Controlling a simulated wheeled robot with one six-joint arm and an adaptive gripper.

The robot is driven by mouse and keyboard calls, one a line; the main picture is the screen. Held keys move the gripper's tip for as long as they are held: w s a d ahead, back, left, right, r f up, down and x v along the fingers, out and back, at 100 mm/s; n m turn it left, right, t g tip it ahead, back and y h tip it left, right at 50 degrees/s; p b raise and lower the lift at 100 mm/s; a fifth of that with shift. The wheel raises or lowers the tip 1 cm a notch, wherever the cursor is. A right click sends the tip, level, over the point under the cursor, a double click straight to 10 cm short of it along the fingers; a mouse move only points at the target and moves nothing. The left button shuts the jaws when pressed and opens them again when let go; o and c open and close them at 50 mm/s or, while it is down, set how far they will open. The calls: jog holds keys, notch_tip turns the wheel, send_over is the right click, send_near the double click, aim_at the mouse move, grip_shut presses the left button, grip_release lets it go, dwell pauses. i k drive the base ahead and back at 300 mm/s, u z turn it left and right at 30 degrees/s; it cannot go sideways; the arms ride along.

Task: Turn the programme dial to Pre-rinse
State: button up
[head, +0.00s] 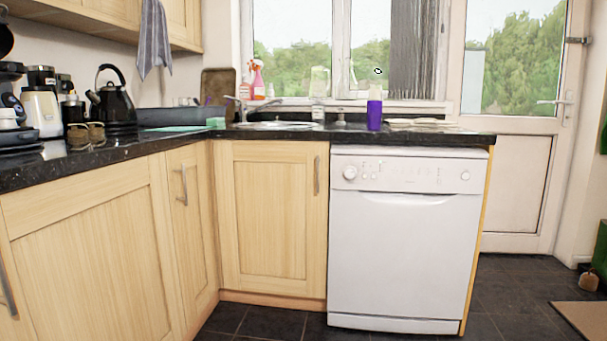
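The white dishwasher (403,250) stands under the right end of the dark worktop, with its door shut. The programme dial (350,173) is a round white knob at the left end of its control panel (410,175). The dial's markings and its pointer are too small to read. Small buttons sit to the right of the dial, and another round control (465,175) is at the panel's right end. My gripper is not in view.
Wooden cabinets (270,215) flank the dishwasher on the left. A purple bottle (374,115) stands on the worktop (300,130) above it. A black kettle (113,98) is at the back left. Dark floor tiles (515,290) are clear at right; a mat (585,322) lies beyond.

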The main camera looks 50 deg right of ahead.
aim_at(350, 172)
jog(key=u, duration=0.05)
jog(key=i, duration=0.7)
jog(key=z, duration=0.9)
jog(key=i, duration=0.6)
jog(key=z, duration=0.7)
